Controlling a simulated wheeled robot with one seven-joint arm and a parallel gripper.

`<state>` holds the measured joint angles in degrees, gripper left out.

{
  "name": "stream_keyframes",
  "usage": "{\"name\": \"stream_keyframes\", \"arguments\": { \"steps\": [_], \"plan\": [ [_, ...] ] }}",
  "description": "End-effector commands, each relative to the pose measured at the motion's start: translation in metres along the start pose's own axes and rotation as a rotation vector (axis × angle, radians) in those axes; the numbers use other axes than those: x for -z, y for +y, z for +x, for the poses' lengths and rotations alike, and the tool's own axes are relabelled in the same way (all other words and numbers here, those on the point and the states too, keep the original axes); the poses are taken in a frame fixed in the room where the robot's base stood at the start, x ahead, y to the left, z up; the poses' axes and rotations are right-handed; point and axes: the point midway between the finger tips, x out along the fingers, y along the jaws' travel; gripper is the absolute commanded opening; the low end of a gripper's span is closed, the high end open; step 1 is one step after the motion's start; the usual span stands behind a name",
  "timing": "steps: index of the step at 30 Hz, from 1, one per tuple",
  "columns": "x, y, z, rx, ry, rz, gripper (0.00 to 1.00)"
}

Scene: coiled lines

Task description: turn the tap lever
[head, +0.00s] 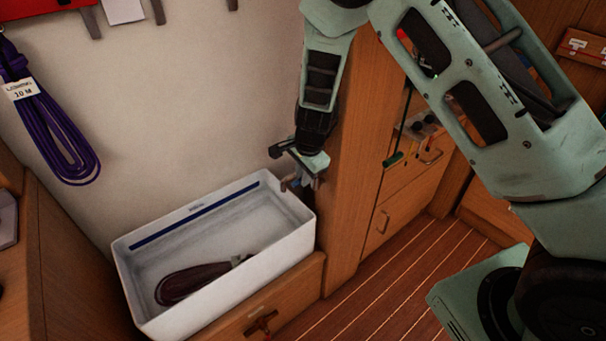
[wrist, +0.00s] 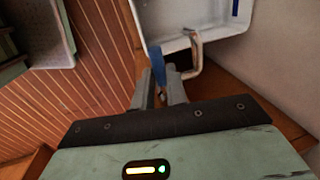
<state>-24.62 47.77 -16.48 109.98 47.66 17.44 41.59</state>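The tap's bent metal spout (wrist: 192,58) shows in the wrist view at the edge of the white basin. Its blue lever (wrist: 157,60) stands just left of the spout. My gripper (wrist: 164,76) has its two fingers a small gap apart, with the blue lever reaching into the line between the tips. The lever looks close to the left finger, and a gap shows toward the right one. In the head view, my gripper (head: 300,180) points down over the tap (head: 290,183) at the basin's right corner and hides most of it.
The white basin (head: 296,240) holds a dark coiled line (head: 190,283). A wooden post (head: 345,180) stands close right of my gripper. A purple coiled line (head: 62,135) hangs on the wall at left. Plank floor (head: 400,275) is clear at lower right.

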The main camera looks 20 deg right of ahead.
Motion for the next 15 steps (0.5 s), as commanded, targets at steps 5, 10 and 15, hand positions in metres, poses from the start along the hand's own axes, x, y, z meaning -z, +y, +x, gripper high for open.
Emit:
{"name": "stream_keyframes", "arguments": {
  "steps": [5,10,15],
  "plan": [
    [0.002,0.004,0.002,-0.001,-0.013,-0.058,0.00],
    [0.005,0.013,0.001,0.002,-0.052,-0.252,0.00],
    [0.007,0.019,-0.003,0.000,-0.078,-0.389,0.00]
  ]
}}
